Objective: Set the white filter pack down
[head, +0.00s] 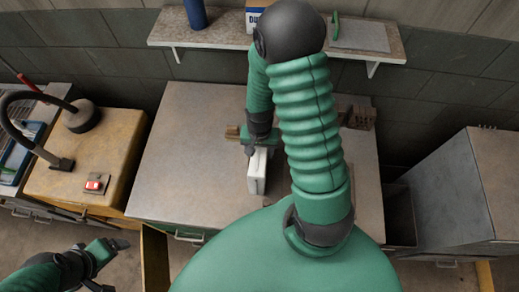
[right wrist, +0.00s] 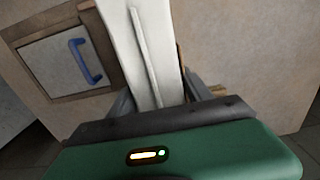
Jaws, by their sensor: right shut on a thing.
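The white filter pack (head: 257,171) is a narrow upright slab over the middle of the metal bench top (head: 190,150). My right gripper (head: 257,147) is at its upper end, and the arm reaches down to it from above. In the right wrist view the white pack (right wrist: 145,50) stands between the jaws of my right gripper (right wrist: 152,105), which is shut on it. I cannot tell whether the pack's lower edge touches the bench. My left gripper (head: 110,262) hangs low at the left, away from the pack; its jaws are unclear.
A brown-framed panel with a blue handle (right wrist: 85,62) is left of the pack in the right wrist view. A yellow cabinet with a red switch (head: 95,184) stands left, a grey cabinet (head: 450,190) right. A wall shelf (head: 225,36) runs behind. The bench's left part is clear.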

